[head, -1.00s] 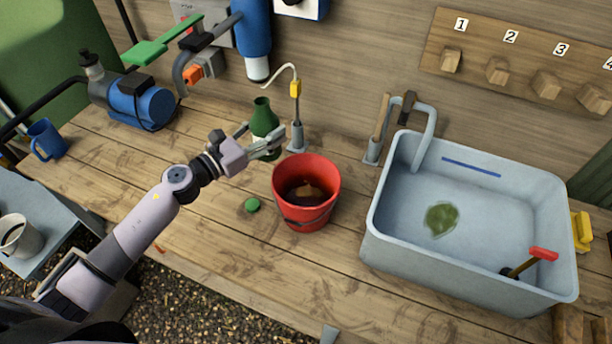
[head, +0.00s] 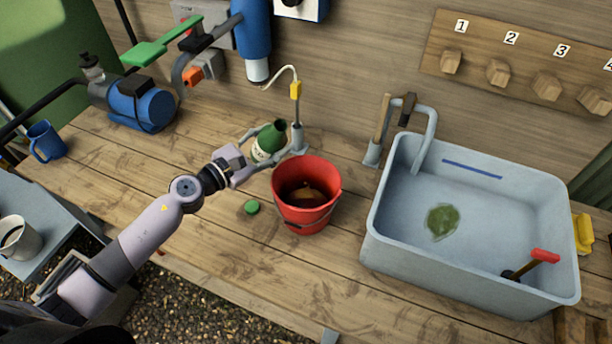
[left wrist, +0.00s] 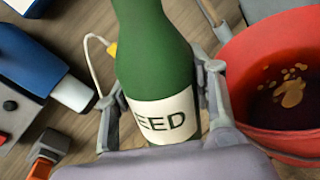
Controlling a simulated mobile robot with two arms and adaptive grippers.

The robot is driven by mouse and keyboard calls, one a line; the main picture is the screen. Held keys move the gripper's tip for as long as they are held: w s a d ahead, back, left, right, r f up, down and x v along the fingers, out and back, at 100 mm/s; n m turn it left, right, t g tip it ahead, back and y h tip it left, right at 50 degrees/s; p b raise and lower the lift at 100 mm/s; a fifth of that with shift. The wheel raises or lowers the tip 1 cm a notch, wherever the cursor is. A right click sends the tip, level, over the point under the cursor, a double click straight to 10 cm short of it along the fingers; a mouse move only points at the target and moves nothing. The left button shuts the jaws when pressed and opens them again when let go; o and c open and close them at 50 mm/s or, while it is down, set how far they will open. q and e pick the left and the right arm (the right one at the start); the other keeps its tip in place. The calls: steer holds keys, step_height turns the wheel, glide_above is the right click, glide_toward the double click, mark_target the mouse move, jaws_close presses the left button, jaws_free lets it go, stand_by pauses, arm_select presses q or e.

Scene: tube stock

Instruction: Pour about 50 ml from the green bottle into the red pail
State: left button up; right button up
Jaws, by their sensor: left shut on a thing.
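The green bottle (head: 270,142) is tilted, its mouth leaning right toward the pail in the head view. My left gripper (head: 268,148) is shut on it. In the left wrist view the bottle (left wrist: 155,45) stands between the two fingers, with a pale label ending in "EED". The red pail (head: 306,210) stands on the bench just right of and in front of the bottle. It holds dark liquid with tan flecks, seen also in the pail (left wrist: 297,146) in the left wrist view. No stream shows from the bottle. My right gripper is not in view.
A green cap (head: 252,207) lies on the bench left of the pail. A thin curved spout with a yellow part (head: 296,90) stands behind the bottle. A grey sink (head: 400,247) is to the right.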

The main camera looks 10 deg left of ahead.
arm_select(q)
steer(key=shift+s+d+r+m+p, duration=0.15)
steer(key=shift+d+r+m+p, duration=0.15)
steer(key=shift+r+m+p, duration=0.6)
steer(key=shift+f, duration=0.5)
steer(key=shift+a+f+m, duration=0.1)
steer(key=shift+m, duration=0.4)
steer(key=shift+w+a+f+m+y, duration=0.15)
steer(key=shift+a+m+y, duration=0.05)
steer(key=shift+m, duration=0.4)
steer(key=shift+w+a+f+m+y, duration=0.1)
steer(key=shift+a+m+y, duration=0.1)
steer(key=shift+m, duration=0.4)
steer(key=shift+w+a+f+m+y, duration=0.1)
steer(key=shift+f+m+y, duration=0.05)
steer(key=shift+m, duration=0.45)
steer(key=shift+a+f+m+y, duration=0.1)
steer(key=shift+m+y, duration=0.05)
steer(key=shift+m, duration=0.45)
steer(key=shift+p, duration=0.3)
steer(key=shift+d+r+m+p, duration=0.15)
steer(key=shift+r+m+p, duration=0.05)
steer(key=shift+m+p, duration=0.2)
steer(key=shift+d+r, duration=0.15)
steer(key=shift+d, duration=0.05)
